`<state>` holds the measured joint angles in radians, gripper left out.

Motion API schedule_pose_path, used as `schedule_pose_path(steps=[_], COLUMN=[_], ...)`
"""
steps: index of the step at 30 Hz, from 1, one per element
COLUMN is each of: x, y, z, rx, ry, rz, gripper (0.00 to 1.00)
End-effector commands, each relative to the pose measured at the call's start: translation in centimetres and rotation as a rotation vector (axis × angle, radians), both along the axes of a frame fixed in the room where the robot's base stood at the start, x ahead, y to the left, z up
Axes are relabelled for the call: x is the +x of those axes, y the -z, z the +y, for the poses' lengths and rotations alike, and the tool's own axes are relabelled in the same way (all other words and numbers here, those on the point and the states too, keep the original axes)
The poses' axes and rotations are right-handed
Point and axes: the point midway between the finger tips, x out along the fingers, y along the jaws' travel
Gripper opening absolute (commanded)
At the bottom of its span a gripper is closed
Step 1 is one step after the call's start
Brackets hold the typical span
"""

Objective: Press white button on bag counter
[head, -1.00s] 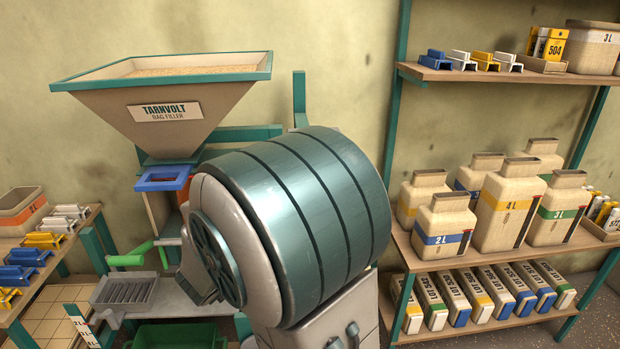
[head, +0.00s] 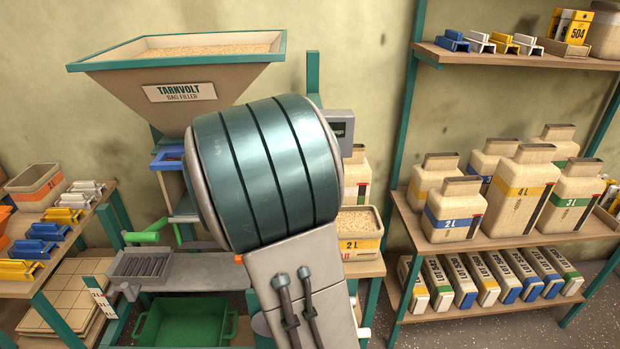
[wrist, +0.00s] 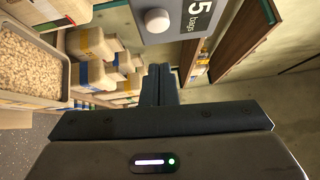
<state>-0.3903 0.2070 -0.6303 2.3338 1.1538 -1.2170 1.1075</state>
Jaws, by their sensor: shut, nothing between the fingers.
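The bag counter shows in the wrist view as a dark grey box (wrist: 178,8) at the top, with a display (wrist: 196,15) reading "5 bags" turned on its side.
The bag filler hopper (head: 180,92) stands left of my arm, with a green bin (head: 185,322) below. A tub of grain (head: 360,232) stands on a small table behind my arm. Shelves (head: 490,237) with containers stand at right.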

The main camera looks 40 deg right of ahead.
Motion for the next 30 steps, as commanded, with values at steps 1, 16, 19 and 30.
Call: schedule_pose_path(steps=[1, 16, 19, 30], x=[0.5, 3.7, 3.7, 5.0], y=[-0.2, -0.3, -0.3, -0.1], z=[-0.7, -2.1, -2.1, -1.2], rx=[-0.003, 0.001, 0.001, 0.000], ry=[0.002, -0.001, -0.001, -0.025], rz=[0.002, 0.000, 0.000, -0.002], gripper=[0.00, 0.00, 0.00, 0.00])
